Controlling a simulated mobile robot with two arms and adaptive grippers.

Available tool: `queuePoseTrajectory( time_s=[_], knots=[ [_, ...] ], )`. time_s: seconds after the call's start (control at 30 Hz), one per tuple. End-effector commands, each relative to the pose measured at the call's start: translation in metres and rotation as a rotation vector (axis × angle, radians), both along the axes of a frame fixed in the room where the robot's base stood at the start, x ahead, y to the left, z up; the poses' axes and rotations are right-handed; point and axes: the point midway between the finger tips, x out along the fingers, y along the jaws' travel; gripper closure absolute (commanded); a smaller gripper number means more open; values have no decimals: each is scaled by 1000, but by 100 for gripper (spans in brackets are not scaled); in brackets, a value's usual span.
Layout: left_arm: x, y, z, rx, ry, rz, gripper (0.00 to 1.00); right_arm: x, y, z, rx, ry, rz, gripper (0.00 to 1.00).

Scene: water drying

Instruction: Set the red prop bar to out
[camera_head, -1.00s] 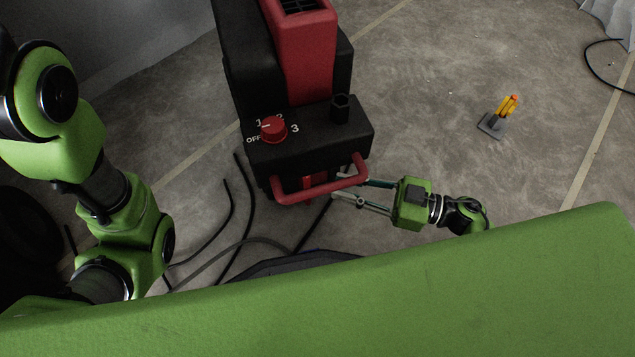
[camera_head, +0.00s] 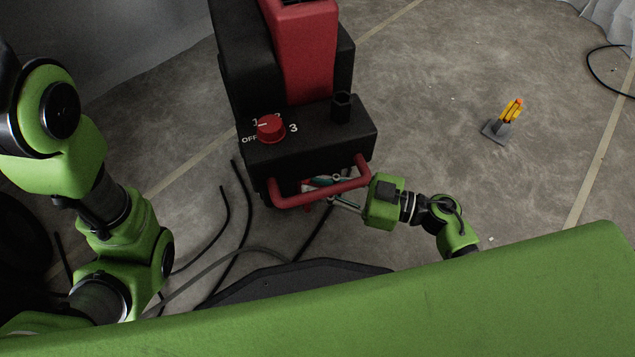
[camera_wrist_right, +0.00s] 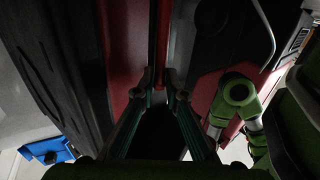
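The black and red machine (camera_head: 305,55) stands upright at the centre of the head view. A U-shaped red bar (camera_head: 318,195), which looks like the prop bar, sticks out from its lower front. My right gripper (camera_head: 328,192) reaches in from the right at this bar, its fingers apart and partly hidden behind it. In the right wrist view, the fingertips (camera_wrist_right: 158,88) stand apart with a thin red bar (camera_wrist_right: 162,45) in line between them. Contact cannot be told. My left arm shows at the left, but its gripper does not.
A red dial (camera_head: 270,129) and a black knob (camera_head: 341,107) sit on the machine's top. Black cables (camera_head: 243,230) lie on the floor to the left. A yellow object on a grey base (camera_head: 497,131) stands right. Floor between is clear.

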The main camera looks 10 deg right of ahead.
Motion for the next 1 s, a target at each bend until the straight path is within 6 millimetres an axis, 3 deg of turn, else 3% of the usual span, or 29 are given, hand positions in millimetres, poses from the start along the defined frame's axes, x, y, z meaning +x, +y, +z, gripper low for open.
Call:
queuePoseTrajectory(
  time_s=[0.37, 0.7, 1.0],
  knots=[
    [0, 0, 9, 0, 1, 0, 100, -19, -2, -8, 15, -122, 4, 100],
    [0, 0, -13, 0, 1, 1, 100, -48, -6, -29, 45, -366, 2, 100],
    [1, 0, -18, 0, 2, 1, 100, -60, -8, -35, 58, -489, 1, 100]
  ],
)
